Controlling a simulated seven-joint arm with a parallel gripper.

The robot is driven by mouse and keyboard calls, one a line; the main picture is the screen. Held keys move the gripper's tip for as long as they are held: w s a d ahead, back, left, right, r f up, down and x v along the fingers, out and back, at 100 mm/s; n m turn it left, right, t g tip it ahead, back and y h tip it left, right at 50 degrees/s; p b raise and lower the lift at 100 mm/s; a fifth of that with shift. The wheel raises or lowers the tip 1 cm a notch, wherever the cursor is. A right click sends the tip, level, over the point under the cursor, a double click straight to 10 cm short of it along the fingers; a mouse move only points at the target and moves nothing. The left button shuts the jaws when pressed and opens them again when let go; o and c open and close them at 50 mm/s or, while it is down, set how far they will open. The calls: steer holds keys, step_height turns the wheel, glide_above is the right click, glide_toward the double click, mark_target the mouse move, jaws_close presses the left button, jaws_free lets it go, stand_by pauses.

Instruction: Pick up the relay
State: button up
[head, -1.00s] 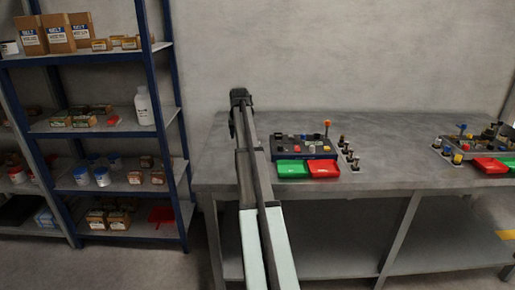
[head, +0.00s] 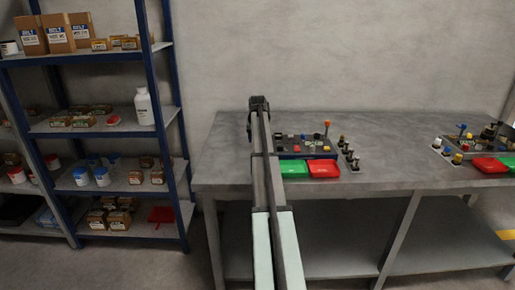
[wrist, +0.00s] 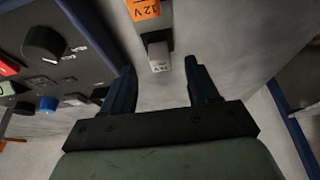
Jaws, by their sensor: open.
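In the wrist view, a small grey block with a pale labelled end (wrist: 159,52) lies just beyond my fingertips, roughly between them. An orange block marked 12 V (wrist: 146,9) is just above it at the top edge. Either could be the relay; I cannot tell which. My gripper (wrist: 159,68) is open, its two dark fingers apart with nothing held between them. In the head view my gripper (head: 258,103) is over the back left part of the workbench, and my arm hides some of the bench.
A dark control panel (wrist: 62,62) with knobs and buttons is close on the left in the wrist view. On the workbench (head: 400,205) stand a green tray (head: 294,169), a red tray (head: 323,168) and another panel at right. A blue shelf rack (head: 155,80) stands left.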

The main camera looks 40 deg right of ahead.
steer(key=shift+x, duration=2.75)
steer(key=shift+w+d+r, duration=0.1)
steer(key=shift+d, duration=0.05)
steer(key=c, duration=1.1)
